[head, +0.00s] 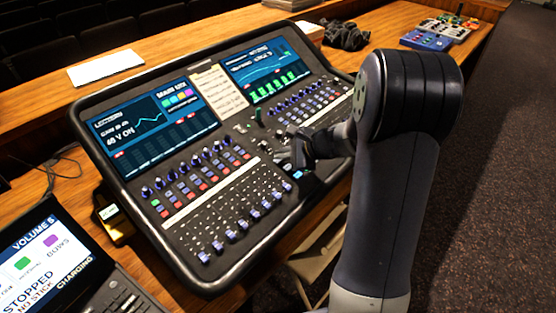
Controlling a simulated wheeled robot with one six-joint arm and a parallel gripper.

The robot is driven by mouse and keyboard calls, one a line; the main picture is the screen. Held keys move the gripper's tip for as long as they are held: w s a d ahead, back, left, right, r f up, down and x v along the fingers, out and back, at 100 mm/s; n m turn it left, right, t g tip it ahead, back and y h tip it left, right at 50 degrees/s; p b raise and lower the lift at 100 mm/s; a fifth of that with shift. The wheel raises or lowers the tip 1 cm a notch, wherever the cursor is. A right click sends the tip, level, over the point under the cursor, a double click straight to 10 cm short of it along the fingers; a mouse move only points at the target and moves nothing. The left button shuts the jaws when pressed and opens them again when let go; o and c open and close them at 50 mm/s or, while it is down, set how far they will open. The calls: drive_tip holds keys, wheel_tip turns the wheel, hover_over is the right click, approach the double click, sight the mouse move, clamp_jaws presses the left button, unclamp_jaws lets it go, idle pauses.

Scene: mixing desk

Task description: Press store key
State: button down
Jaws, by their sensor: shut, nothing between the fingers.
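The mixing desk (200,245) is a large black console tilted on the wooden table, with two lit screens, rows of knobs and coloured keys. My gripper (283,156) is shut and empty, low over the middle of the desk, right of the left fader bank. I cannot tell whether it touches the surface. A small light-blue lit key (298,174) shows just below and right of my gripper. No label reading "store" is legible. My gripper and wrist hide part of the middle section, so the store key cannot be picked out.
A laptop-like device (55,260) stands at the lower left, with a small yellow box (115,222) beside it. White paper (106,67) lies on the back ledge. Dark cables (345,35) and blue pedals (426,41) lie at the back right.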

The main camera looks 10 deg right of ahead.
drive_tip(key=shift+f, duration=0.2)
idle(0.5)
drive_tip(key=shift+r+p, duration=0.3)
drive_tip(key=shift+r, duration=0.45)
drive_tip(key=r+p, duration=0.2)
drive_tip(key=r, duration=0.1)
drive_tip(key=r+p, duration=0.1)
drive_tip(key=r, duration=0.1)
drive_tip(key=shift+s+d+p, duration=0.15)
drive_tip(key=shift+s+p, duration=0.1)
drive_tip(key=shift+p, duration=0.05)
idle(0.5)
